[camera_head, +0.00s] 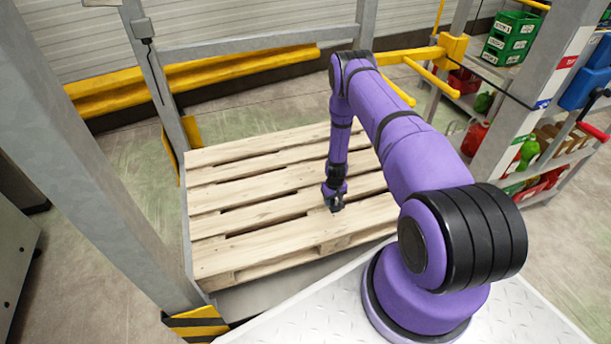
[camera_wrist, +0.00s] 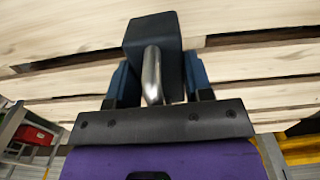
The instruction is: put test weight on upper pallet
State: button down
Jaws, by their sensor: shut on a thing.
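The upper pallet (camera_head: 240,240) is a wooden slatted platform in the middle of the head view, and its boards (camera_wrist: 60,85) fill much of the wrist view. My gripper (camera_head: 334,205) points down at the pallet's right half. In the wrist view my gripper (camera_wrist: 158,90) is shut on the metal handle of the test weight, a dark block (camera_wrist: 152,32). The weight is over or on the pallet boards; I cannot tell whether it touches them. In the head view the weight is small and mostly hidden by my gripper.
Grey posts (camera_head: 115,190) frame the pallet, with a yellow rail (camera_head: 200,72) behind it. A shelf with green crates (camera_head: 508,38) and red containers (camera_head: 475,135) stands at the right. The pallet's left half is bare.

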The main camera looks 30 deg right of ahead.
jog(key=f, duration=0.1)
jog(key=s+f, duration=0.1)
jog(key=s+d+f, duration=0.1)
jog(key=f, duration=0.1)
jog(key=shift+s, duration=0.1)
jog(key=shift+f, duration=0.2)
send_over(300, 221)
jog(key=shift+s+d+f, duration=0.15)
jog(key=shift+d+f, duration=0.2)
jog(key=shift+f, duration=0.45)
jog(key=shift+a+f, duration=0.15)
jog(key=shift+a, duration=0.15)
jog(key=shift+f, duration=1.6)
jog(key=shift+f, duration=0.15)
jog(key=c, duration=0.5)
grip_release()
